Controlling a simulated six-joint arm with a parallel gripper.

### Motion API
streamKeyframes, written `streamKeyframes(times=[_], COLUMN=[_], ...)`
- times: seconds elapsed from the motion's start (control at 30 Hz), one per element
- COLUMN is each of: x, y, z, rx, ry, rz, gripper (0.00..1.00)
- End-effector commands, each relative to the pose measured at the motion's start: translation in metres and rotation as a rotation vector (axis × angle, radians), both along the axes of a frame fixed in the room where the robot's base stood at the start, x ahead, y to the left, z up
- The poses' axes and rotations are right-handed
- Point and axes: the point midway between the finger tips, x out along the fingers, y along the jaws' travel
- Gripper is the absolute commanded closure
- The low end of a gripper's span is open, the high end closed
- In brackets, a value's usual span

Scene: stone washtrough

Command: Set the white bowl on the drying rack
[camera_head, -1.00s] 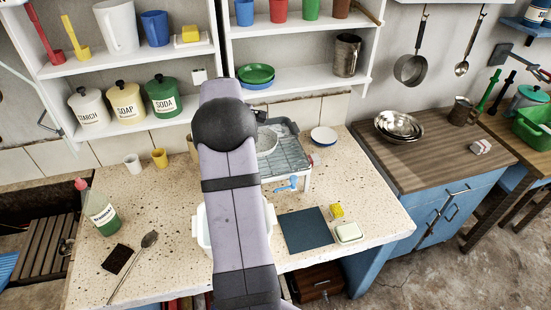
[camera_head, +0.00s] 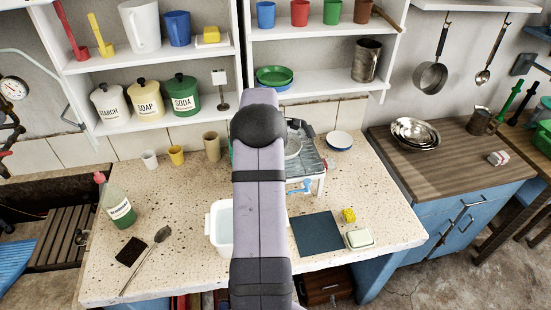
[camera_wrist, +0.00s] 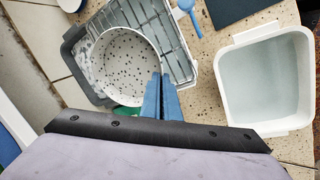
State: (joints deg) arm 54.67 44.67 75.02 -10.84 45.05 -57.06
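The white bowl (camera_wrist: 125,65), with dark speckles inside, shows in the wrist view over the drying rack (camera_wrist: 160,32). My gripper (camera_wrist: 161,98) has its blue fingers close together at the bowl's near rim and appears shut on it. Whether the bowl touches the rack is hard to tell. In the head view part of the bowl (camera_head: 292,147) shows beside my arm, at the grey wire rack (camera_head: 312,162) at the back of the stone counter. My arm hides the gripper and the rack's left part there.
A white basin (camera_wrist: 266,82) of water stands in front of the rack; my arm partly covers it. A blue-rimmed white dish (camera_head: 340,140) sits right of the rack. Cups (camera_head: 176,155) stand at the back left. A shelf (camera_head: 150,125) hangs above. A dark mat (camera_head: 317,232) lies front right.

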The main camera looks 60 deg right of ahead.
Motion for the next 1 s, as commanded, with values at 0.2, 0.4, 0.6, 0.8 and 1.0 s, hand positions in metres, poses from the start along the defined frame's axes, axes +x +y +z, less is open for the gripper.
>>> streamKeyframes(times=[0.2, 0.4, 0.6, 0.8, 1.0], x=[0.000, 0.000, 0.000, 0.000, 0.000], y=[-0.001, 0.000, 0.000, 0.000, 0.000], z=[-0.005, -0.022, -0.041, -0.043, -0.046], rx=[-0.002, 0.001, -0.001, -0.003, -0.002], ry=[-0.001, 0.000, 0.000, -0.002, -0.001], rz=[0.000, 0.000, 0.001, 0.001, 0.000], gripper=[1.00, 1.00, 1.00, 1.00, 1.00])
